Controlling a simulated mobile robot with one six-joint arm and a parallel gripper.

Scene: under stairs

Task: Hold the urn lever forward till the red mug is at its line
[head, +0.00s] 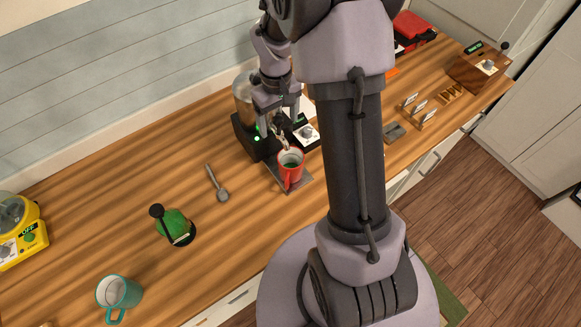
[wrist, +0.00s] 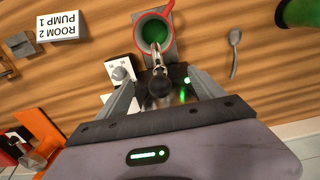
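The red mug (head: 290,173) stands upright on the urn's drip tray (head: 304,187), under the spout (head: 284,145). In the wrist view the mug (wrist: 140,27) shows green liquid inside; its level against the line cannot be read. The urn (head: 242,99) has a steel tank and a dark base with a lit green light. My gripper (head: 276,124) is at the urn's front. In the wrist view its fingers (wrist: 163,80) stand apart on either side of the lever's dark knob (wrist: 160,88), with no clear grip on it. My arm partly hides the lever in the head view.
A teal mug (head: 119,292) and a yellow appliance (head: 20,232) are further left. A white sign reading "ROOM 2 PUMP 1" (wrist: 58,26) stands on the counter.

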